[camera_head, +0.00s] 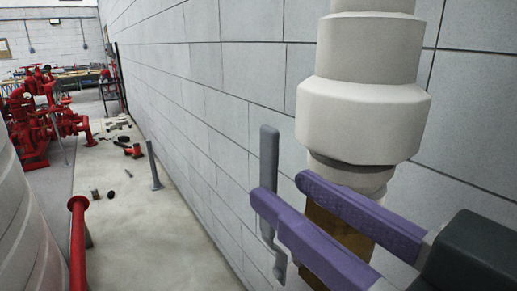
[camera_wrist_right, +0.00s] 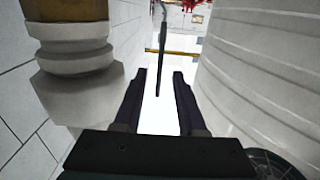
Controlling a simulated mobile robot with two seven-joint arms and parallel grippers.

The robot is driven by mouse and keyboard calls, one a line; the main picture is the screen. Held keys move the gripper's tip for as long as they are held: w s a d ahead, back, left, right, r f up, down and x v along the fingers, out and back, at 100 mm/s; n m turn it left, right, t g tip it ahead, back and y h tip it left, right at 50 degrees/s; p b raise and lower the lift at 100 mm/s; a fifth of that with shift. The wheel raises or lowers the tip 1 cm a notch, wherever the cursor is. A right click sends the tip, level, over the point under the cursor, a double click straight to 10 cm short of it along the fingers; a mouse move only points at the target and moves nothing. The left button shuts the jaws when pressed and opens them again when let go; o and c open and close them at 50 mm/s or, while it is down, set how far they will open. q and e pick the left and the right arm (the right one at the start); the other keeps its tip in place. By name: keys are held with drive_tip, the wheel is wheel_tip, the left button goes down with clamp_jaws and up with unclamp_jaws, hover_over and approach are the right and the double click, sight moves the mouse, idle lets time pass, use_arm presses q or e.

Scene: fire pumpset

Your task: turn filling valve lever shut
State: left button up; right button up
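The filling valve lever (camera_head: 269,155) is a grey bar standing roughly upright beside the thick white pipe (camera_head: 362,110). My right gripper (camera_head: 284,190) reaches in from the right with its two purple fingers apart. In the head view the nearer finger crosses in front of the lever and hides its middle. In the right wrist view the lever (camera_wrist_right: 162,45) shows in the gap between the dark fingers (camera_wrist_right: 160,75), with its end near the fingertips. I see no clear contact. A brass-coloured valve part (camera_head: 338,225) is partly hidden behind the fingers. My left gripper is not in view.
A grey block wall (camera_head: 230,90) runs close behind the lever. A large white ribbed tank (camera_head: 25,220) stands at the left, with a red pipe (camera_head: 78,240) beside it. Red pump equipment (camera_head: 40,110) and loose parts (camera_head: 132,150) lie farther back. A yellow rod (camera_wrist_right: 170,53) crosses by the lever.

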sight(262, 172)
drive_tip(key=p+x, duration=0.1)
drive_tip(key=x, duration=0.5)
drive_tip(key=shift+r+p, duration=0.15)
drive_tip(key=shift+p, duration=0.25)
drive_tip(key=shift+w+a, duration=0.45)
drive_tip(key=shift+w, duration=0.1)
clamp_jaws()
idle(0.5)
